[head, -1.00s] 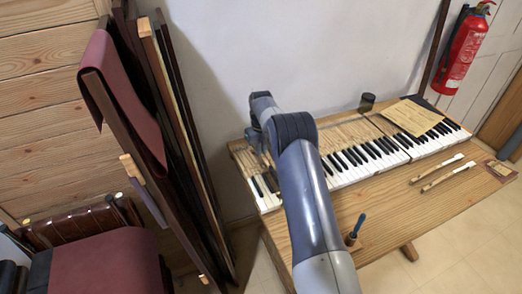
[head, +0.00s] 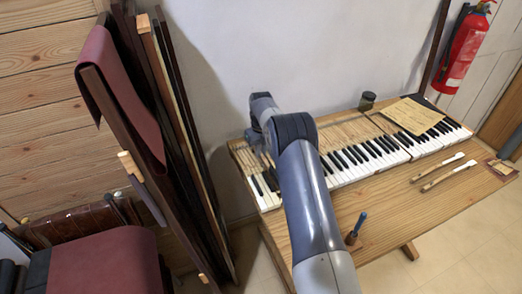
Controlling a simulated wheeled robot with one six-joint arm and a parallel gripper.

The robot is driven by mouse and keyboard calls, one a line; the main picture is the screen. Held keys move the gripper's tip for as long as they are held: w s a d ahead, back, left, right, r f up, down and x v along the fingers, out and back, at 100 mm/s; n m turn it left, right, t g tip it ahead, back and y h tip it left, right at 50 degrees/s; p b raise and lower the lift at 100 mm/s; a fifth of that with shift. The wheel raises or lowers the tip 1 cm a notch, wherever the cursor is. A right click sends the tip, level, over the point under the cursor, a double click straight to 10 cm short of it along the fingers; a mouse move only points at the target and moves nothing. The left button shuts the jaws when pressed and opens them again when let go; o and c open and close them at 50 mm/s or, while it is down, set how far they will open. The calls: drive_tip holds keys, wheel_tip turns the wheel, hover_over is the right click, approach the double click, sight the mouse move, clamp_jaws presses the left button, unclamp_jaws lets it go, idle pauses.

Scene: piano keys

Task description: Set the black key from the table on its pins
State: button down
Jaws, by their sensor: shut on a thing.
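The keyboard (head: 345,177) lies along the wooden table, with white keys and raised black keys. My arm reaches over its left part. My gripper (head: 266,163) points down over the left end of the keys and is small and partly hidden by my own wrist. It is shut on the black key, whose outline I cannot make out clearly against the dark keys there. I cannot tell whether the held key touches the pins, which are too small to see. Dark keys (head: 258,187) show just below the gripper.
A sheet of paper (head: 414,116) lies on the keyboard's right back, with a dark jar (head: 367,101) behind. A blue-handled tool (head: 356,228) stands near the front edge. Pale loose keys (head: 447,174) lie at the right. Leaning boards (head: 190,150) stand left of the table.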

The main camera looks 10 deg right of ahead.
drive_tip(key=shift+f, duration=0.3)
drive_tip(key=c, duration=1.8)
unclamp_jaws()
drive_tip(key=shift+r, duration=0.15)
drive_tip(key=shift+r+p, duration=0.4)
drive_tip(key=shift+r, duration=0.6)
drive_tip(key=shift+o, duration=0.3)
drive_tip(key=o, duration=0.5)
